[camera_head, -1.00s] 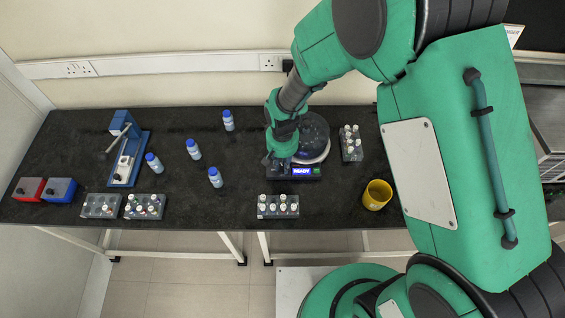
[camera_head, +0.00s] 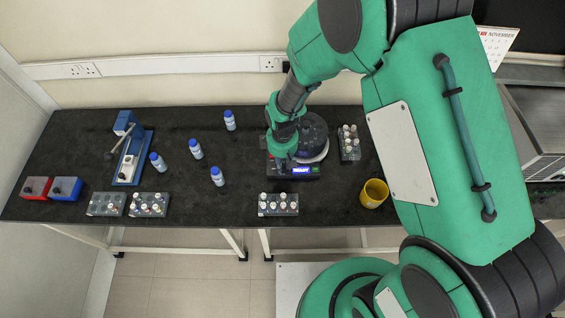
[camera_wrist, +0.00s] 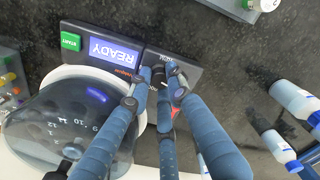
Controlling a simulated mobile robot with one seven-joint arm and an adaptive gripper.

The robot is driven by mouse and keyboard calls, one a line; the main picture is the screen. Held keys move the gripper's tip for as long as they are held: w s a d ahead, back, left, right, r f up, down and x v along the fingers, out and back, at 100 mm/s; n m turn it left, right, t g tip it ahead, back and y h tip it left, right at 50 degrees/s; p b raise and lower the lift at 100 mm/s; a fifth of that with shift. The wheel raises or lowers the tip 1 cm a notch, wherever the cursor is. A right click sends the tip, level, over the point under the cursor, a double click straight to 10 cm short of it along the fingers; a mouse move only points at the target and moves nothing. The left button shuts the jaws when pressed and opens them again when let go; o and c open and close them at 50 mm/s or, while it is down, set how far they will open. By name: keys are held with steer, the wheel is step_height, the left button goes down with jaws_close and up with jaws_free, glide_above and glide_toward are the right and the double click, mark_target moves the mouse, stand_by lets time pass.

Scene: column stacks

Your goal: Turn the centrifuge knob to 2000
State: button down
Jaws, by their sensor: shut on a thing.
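The centrifuge (camera_head: 313,130) stands on the dark bench with a round lid and a front panel. In the wrist view the centrifuge (camera_wrist: 50,115) shows its numbered rotor places through the clear lid. Its display (camera_wrist: 113,52) reads READY, beside a green START button (camera_wrist: 71,41). My gripper (camera_wrist: 160,80) is at the RPM end of the panel, its blue fingers shut around the knob, which they mostly hide. I cannot read the knob's setting. In the head view my gripper (camera_head: 283,161) reaches down at the panel's left end.
Sample racks stand in front of the centrifuge (camera_head: 278,205) and to its right (camera_head: 349,143). A yellow cup (camera_head: 374,193) is at the front right. Several blue-capped bottles (camera_head: 217,176) stand to the left. Open bench lies between bottles and centrifuge.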

mark_target(283, 165)
steer(key=shift+w+r+n, duration=0.1)
steer(key=shift+n, duration=0.7)
steer(key=c, duration=1.6)
jaws_free()
step_height(283, 165, up, 12)
steer(key=shift+f, duration=0.1)
